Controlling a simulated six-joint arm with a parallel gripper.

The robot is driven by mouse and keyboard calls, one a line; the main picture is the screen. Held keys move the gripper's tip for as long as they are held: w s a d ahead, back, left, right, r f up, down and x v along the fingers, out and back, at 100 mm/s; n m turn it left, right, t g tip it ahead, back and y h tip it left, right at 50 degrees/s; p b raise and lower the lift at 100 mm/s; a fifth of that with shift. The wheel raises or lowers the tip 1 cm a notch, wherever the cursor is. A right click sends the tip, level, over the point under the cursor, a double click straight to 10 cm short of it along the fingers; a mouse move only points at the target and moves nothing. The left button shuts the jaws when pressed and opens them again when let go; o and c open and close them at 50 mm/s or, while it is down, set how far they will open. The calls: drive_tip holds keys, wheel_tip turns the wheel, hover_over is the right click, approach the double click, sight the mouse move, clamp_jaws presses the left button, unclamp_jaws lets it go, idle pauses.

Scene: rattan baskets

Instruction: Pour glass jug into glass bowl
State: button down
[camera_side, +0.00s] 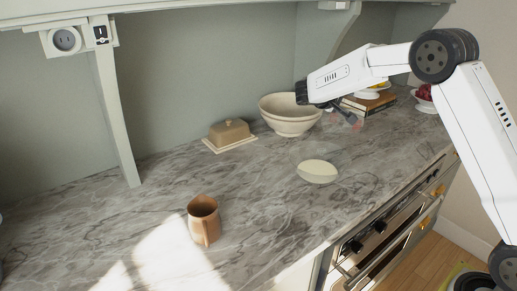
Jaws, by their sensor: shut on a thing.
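My gripper (329,106) is at the end of the white arm, in front of the cream bowl at the back. It is shut on what looks like the glass jug (347,119), a faint clear shape with a reddish tint. The jug's outline, tilt and contents are too faint to tell. The glass bowl (318,172) stands on the marble counter, below and a little left of the gripper. Its clear wall barely shows, and a pale cream mass shows in it. The jug is above and apart from the bowl.
A cream bowl (289,121) and a butter dish (230,135) stand at the back. A brown mug (204,221) is at the front left. Books (368,103) and a bowl of red fruit (425,105) are at the right. The counter (140,205) has free room on the left.

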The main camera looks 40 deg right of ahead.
drive_tip(key=shift+d+y, duration=1.3)
drive_tip(key=shift+y, duration=0.3)
drive_tip(key=d+f+y, duration=0.2)
drive_tip(key=d+y, duration=0.3)
drive_tip(key=shift+d+f+y, duration=0.3)
drive_tip(key=shift+f+y, duration=0.05)
drive_tip(key=shift+y, duration=0.05)
drive_tip(key=shift+f, duration=0.1)
drive_tip(key=shift+a+f+y, duration=0.1)
drive_tip(key=shift+f+y, duration=0.55)
drive_tip(key=shift+y, duration=0.6)
drive_tip(key=shift+f+y, duration=0.65)
drive_tip(key=shift+y, duration=0.6)
